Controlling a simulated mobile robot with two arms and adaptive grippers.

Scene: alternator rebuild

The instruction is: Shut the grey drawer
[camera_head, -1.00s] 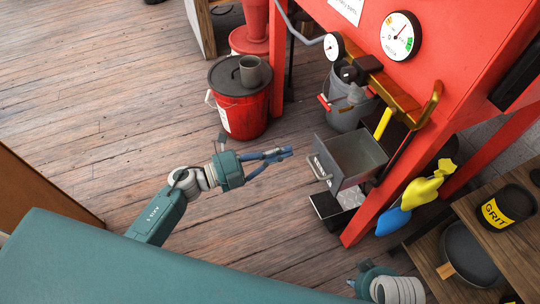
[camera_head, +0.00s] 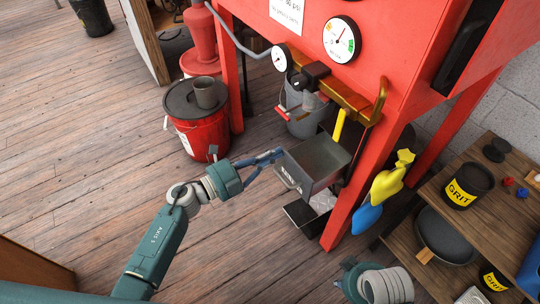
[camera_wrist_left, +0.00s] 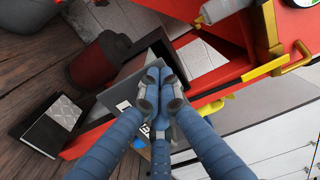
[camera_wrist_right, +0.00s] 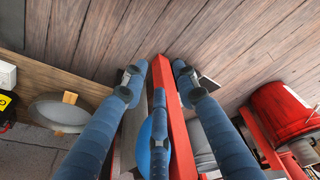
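The grey drawer (camera_head: 322,158) stands pulled out and open from the red machine in the head view, its inside showing empty. Its front face with a handle (camera_head: 289,177) points to the lower left. My left gripper (camera_head: 280,154) has its fingertips at the upper left edge of the drawer front. I cannot tell whether they touch it. In the left wrist view the fingers (camera_wrist_left: 155,76) are drawn together in front of the grey drawer (camera_wrist_left: 122,84), with nothing visible between them. My right gripper (camera_wrist_right: 158,76) has its fingers spread and empty, away from the drawer.
A red bucket (camera_head: 206,135) with a cup on its lid stands left of the drawer. A wooden shelf (camera_head: 478,232) with grit tins is at right.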

